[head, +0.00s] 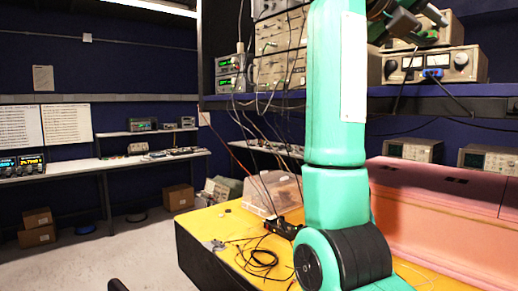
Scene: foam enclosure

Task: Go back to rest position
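My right arm, teal with a black joint, rises through the middle of the head view, in front of the bench. My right gripper (408,22) is dark, at the top edge right of the arm, in front of the shelf instruments. It is partly cut off, and I cannot tell whether it is open or shut. I see nothing held in it. My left gripper is not recognisable in view. A pink foam enclosure (445,215) stands on the yellow bench top (212,218) at the right; the arm hides its left part.
A black device (283,228), loose black cables (258,262) and a clear box (272,192) lie on the bench. A shelf (440,100) with instruments (436,66) hangs above. Cardboard boxes (36,228) stand on the floor at left. The grey floor (95,265) is mostly clear.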

